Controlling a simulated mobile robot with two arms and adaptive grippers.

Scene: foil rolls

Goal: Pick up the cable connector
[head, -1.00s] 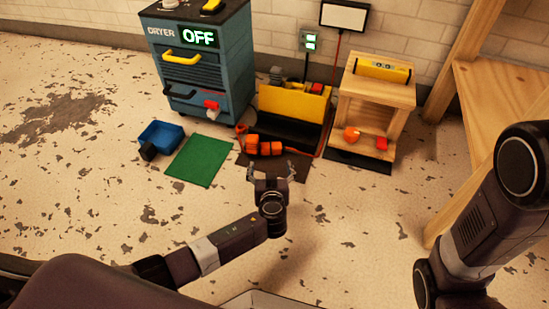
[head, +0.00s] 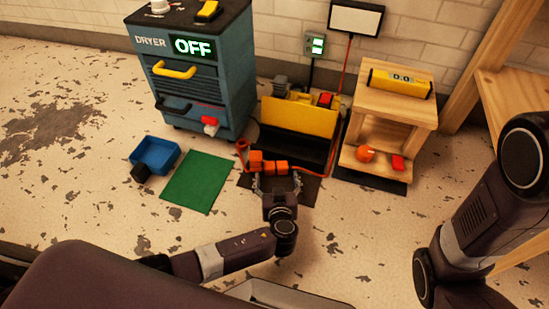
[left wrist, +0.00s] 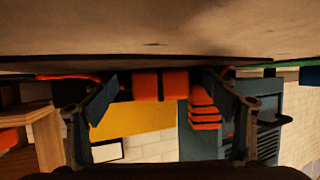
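The orange cable connector (head: 268,167) lies on a dark mat (head: 305,188) on the floor, in front of the yellow-and-black unit. My left gripper (head: 277,181) is open, its two fingers spread just in front of the connector in the head view. In the left wrist view, which looks upside down, orange blocks of the connector (left wrist: 174,84) and a ribbed orange part (left wrist: 204,110) show between the open fingers (left wrist: 162,98). I cannot tell whether a finger touches it. My right arm shows at the right, but its gripper is out of frame.
The blue dryer (head: 200,75) stands behind left, reading OFF. The yellow-and-black unit (head: 300,115) is directly behind the connector. A wooden stand (head: 398,88) is to its right. A green mat (head: 198,182) and blue bin (head: 155,152) lie left. An orange-red cable runs beside the unit.

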